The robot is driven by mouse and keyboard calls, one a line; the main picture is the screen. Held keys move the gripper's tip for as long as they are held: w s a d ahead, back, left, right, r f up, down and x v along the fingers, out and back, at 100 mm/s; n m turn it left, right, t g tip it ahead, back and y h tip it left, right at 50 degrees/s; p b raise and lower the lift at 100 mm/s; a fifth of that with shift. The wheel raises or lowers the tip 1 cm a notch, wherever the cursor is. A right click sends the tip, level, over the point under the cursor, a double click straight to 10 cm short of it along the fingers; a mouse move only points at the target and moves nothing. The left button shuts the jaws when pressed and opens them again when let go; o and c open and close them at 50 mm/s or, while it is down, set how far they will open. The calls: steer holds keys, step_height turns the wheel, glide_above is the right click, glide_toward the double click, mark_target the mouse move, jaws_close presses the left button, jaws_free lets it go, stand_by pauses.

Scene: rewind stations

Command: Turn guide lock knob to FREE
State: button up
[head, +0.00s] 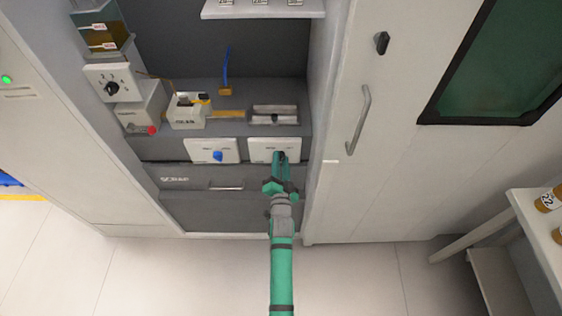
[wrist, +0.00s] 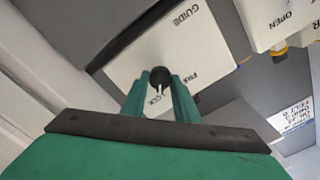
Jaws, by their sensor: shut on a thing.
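The guide lock knob (wrist: 159,76) is a small dark round knob with a white pointer line, on a white plate (wrist: 140,60) marked GUIDE. In the wrist view, my gripper (wrist: 160,92) has its two green fingers on either side of the knob, shut on it. The pointer is toward partly covered lettering that ends in "OCK". In the head view, the white plate (head: 262,145) is on the right of the station's front, and my gripper (head: 281,160) reaches it from below. The fingers hide part of the plate's lettering.
A second white plate with a blue knob (head: 218,155) is just left. A drawer with a bar handle (head: 226,188) lies below. A cabinet door with a long handle (head: 360,120) stands at right. Small devices (head: 188,110) sit on the shelf above.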

steer(key=n, duration=0.4)
steer(key=shift+f+n, duration=0.15)
steer(key=shift+n, duration=6.35)
steer(key=o, duration=1.1)
steer(key=shift+c, duration=0.2)
steer(key=shift+a, duration=0.1)
steer(key=s, duration=1.1)
